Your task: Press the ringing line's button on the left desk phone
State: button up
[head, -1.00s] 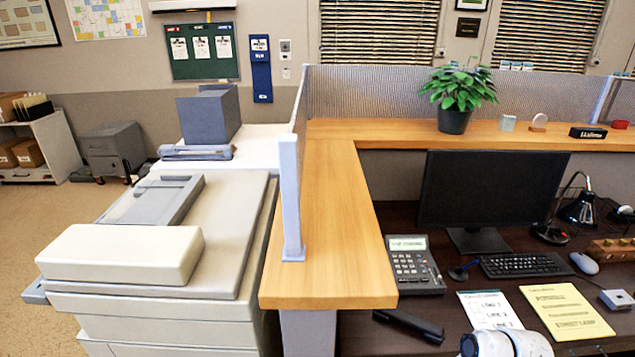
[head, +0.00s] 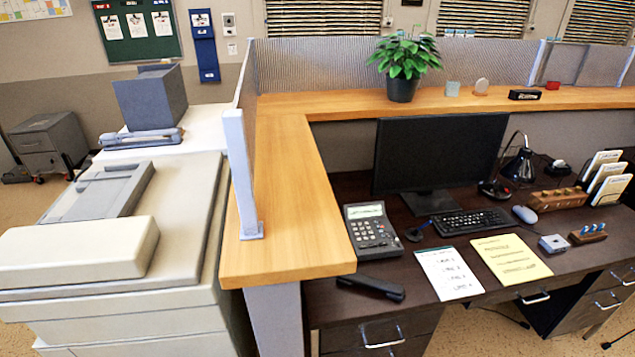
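A dark grey desk phone (head: 371,231) with a pale lit display (head: 364,211) and a keypad sits on the dark desk, left of the monitor and close to the wooden counter's end. The text on its display and any line-button lights are too small to read. A black handset-shaped object (head: 370,288) lies on the desk in front of the phone, apart from it. A white sheet with several handwritten-looking lines (head: 449,273) lies right of the phone. My gripper is not in view.
The wooden counter (head: 290,200) and its panel stand left of the phone. A monitor (head: 437,160), keyboard (head: 470,222), mouse (head: 524,214), lamp (head: 517,165) and yellow sheet (head: 511,259) occupy the desk. A copier (head: 120,260) stands at left.

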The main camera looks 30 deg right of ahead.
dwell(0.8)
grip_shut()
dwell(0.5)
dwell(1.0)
